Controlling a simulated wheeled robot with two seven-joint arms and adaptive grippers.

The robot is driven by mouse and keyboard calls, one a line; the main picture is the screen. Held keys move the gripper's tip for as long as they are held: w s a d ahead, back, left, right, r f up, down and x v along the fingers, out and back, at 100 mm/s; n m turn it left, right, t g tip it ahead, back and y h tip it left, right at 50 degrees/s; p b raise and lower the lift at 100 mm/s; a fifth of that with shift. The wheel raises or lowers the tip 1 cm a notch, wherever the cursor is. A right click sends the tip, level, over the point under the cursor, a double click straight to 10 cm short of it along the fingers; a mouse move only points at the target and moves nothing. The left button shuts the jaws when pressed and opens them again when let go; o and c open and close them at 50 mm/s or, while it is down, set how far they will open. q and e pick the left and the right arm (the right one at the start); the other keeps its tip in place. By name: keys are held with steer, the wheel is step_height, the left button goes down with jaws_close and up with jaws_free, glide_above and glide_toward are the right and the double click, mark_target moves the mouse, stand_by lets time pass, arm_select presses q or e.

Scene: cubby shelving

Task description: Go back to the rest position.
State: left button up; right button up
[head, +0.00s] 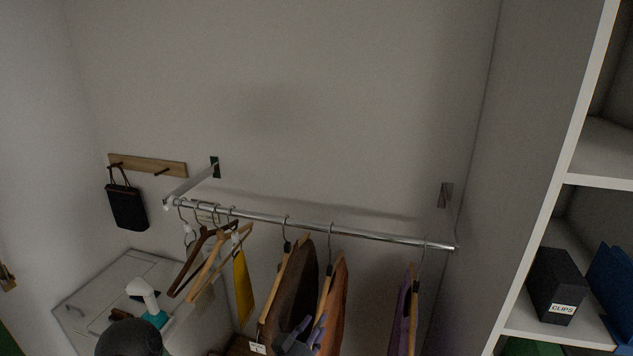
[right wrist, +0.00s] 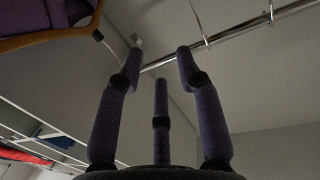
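My right gripper (head: 306,328) shows at the bottom middle of the head view, in front of the brown and orange-brown garments on the rail. In the right wrist view its purple-grey fingers (right wrist: 160,58) are spread apart with nothing between them. They point up toward the metal rail (right wrist: 225,38), seen from below. A purple garment (right wrist: 45,35) on a wooden hanger is at the upper left of that view. I cannot tell whether the gripper touches any garment.
The clothes rail (head: 375,235) holds a brown garment (head: 294,285), an orange-brown one (head: 335,305), a purple one (head: 399,318), a yellow cloth (head: 243,288) and bare hangers (head: 205,262). A black bag (head: 127,208) hangs left. White shelving (head: 560,160) with a black CLIPS box (head: 555,285) stands right.

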steer(key=w+d+f+n+g+y, duration=0.1)
steer(key=w+d+f+y, duration=0.1)
steer(key=f, duration=0.5)
steer(key=w+d+f+n+g+y, duration=0.1)
steer(key=w+d+f+y, duration=0.15)
steer(key=f, duration=0.45)
steer(key=s+d+f+g+y, duration=0.1)
steer(key=s+d+f+g, duration=0.15)
steer(key=f, duration=0.45)
steer(key=s+d+f+g+y, duration=0.1)
steer(key=s+d+f+g, duration=0.15)
steer(key=f, duration=0.35)
steer(key=s+d+f+g+y, duration=0.15)
steer(key=s+f+g, duration=0.35)
steer(key=s, duration=0.7)
steer(key=s+d+f+g+y, duration=0.1)
steer(key=s+f+g+y, duration=0.25)
steer(key=s+f, duration=0.7)
arm_select(q)
step_height(320, 180, down, 28)
steer(key=b, duration=2.8)
steer(key=shift+w, duration=0.15)
arm_select(e)
step_height(320, 180, down, 24)
steer(key=a, duration=0.1)
steer(key=shift+a+r, duration=0.25)
steer(key=shift+a, duration=0.05)
steer(key=shift+s+h, duration=0.1)
steer(key=shift+h, duration=0.15)
